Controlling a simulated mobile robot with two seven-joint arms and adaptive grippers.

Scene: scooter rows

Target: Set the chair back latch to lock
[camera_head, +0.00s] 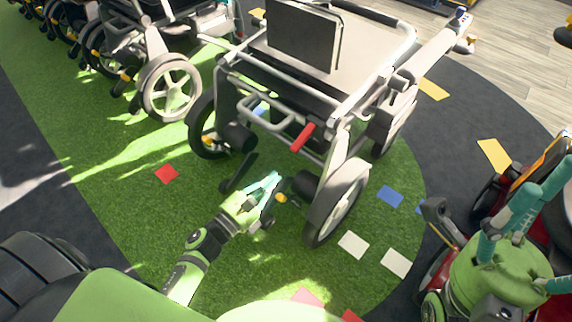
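The chair is a grey wheeled chair (345,75) with white-spoked wheels, standing upright in the middle of the head view. Its dark back panel (303,38) shows at the top. A red handle (302,137) sits on the frame facing me; I cannot tell if it is the back latch or how it is set. My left gripper (268,183), lime with teal fingers, is low in front of the chair, below and left of the red handle, apart from it. Its finger gap is unclear.
More wheeled chairs (168,88) stand in a row at upper left. A red and black scooter (490,195) stands at the right edge. Green carpet (110,180) with flat colored patches is clear left of the chair.

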